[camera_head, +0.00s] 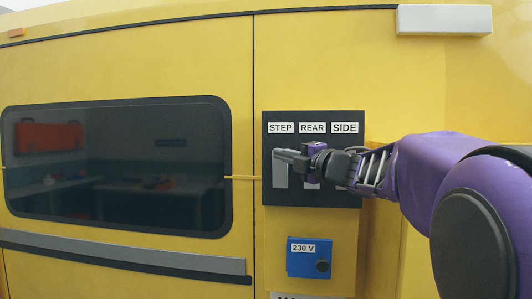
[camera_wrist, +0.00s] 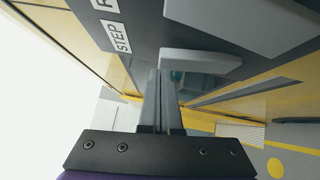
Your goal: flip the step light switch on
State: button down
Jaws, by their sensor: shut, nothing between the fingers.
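The dark switch panel (camera_head: 268,190) is on the yellow vehicle wall, with STEP, REAR and SIDE labels in a row. The grey step switch (camera_head: 280,178) is under the STEP label (camera_head: 281,128). My gripper (camera_head: 279,154) is shut and empty, its fingertips in front of the upper part of the step switch. In the wrist view my shut gripper (camera_wrist: 161,76) points at the panel, beside a grey switch plate (camera_wrist: 200,60) near the STEP label (camera_wrist: 117,36). I cannot tell whether the fingertips touch it. My gripper and arm hide most of the rear and side switches.
A blue 230 V socket box (camera_head: 306,264) is below the panel. A wide dark window (camera_head: 120,165) is to the left, with a grey rail (camera_head: 120,254) under it. A white lamp housing (camera_head: 444,20) is at the upper right. The wall left of the panel is mostly flat.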

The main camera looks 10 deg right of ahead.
jog(key=w+r+m+p, duration=0.1)
jog(key=p, duration=0.3)
jog(key=shift+w+d+r+g+p, duration=0.1)
jog(key=shift+d+r+g+p, duration=0.1)
jog(key=shift+g+p, duration=0.15)
jog(key=shift+f, duration=0.2)
jog(key=shift+s, duration=0.2)
